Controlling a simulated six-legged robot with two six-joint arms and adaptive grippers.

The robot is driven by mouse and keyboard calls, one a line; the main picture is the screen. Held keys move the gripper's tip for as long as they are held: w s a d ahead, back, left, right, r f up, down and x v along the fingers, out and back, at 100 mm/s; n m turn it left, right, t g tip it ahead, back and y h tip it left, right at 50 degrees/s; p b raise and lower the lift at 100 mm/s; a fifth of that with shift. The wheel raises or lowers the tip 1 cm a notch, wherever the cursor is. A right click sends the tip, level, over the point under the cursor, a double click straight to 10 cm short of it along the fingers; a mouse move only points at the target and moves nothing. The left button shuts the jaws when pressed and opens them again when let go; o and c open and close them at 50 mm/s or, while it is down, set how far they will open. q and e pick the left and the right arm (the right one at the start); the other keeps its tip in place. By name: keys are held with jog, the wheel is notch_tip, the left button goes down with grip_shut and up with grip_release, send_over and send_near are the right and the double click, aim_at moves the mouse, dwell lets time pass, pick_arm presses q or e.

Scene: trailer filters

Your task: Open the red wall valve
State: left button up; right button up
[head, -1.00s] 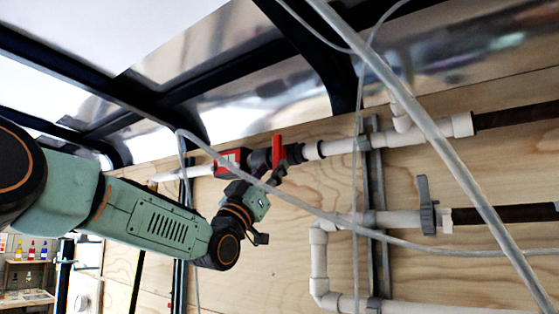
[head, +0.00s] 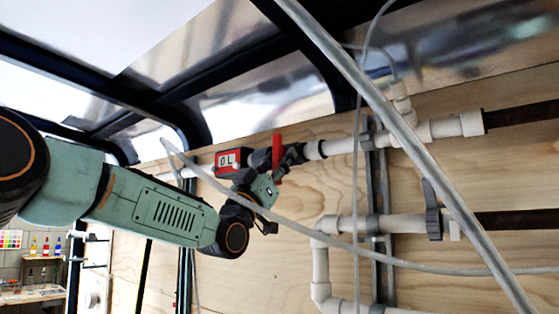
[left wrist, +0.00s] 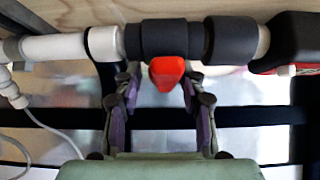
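The red valve handle (head: 278,160) stands upright across the pipe, on a dark valve body (head: 260,160) high on the wooden wall. In the left wrist view the red handle (left wrist: 167,72) points toward the camera, below the dark valve body (left wrist: 170,38). My left gripper (head: 288,160) is at the handle. In the left wrist view its fingers (left wrist: 160,80) are apart, one on each side of the handle. A gap shows on the left; the right finger is close to the handle, and I cannot tell whether it touches. My right gripper is not in view.
A red-framed meter (head: 230,161) sits on the pipe just left of the valve. A grey-handled valve (head: 432,212) is on a lower white pipe. Grey hoses (head: 415,150) hang across the front of the wall. Shelves with bottles (head: 42,265) are at far left.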

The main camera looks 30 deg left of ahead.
pick_arm(q)
jog(key=shift+w+a+f+y, duration=0.2)
jog(key=shift+w+a+y, duration=0.1)
jog(key=shift+a, duration=0.15)
jog(key=c, duration=0.5)
jog(key=shift+s+d, duration=0.1)
jog(key=shift+d, duration=0.15)
jog(key=shift+c, duration=1.2)
jog(key=shift+a, duration=0.1)
grip_shut()
jog(key=shift+r, duration=0.15)
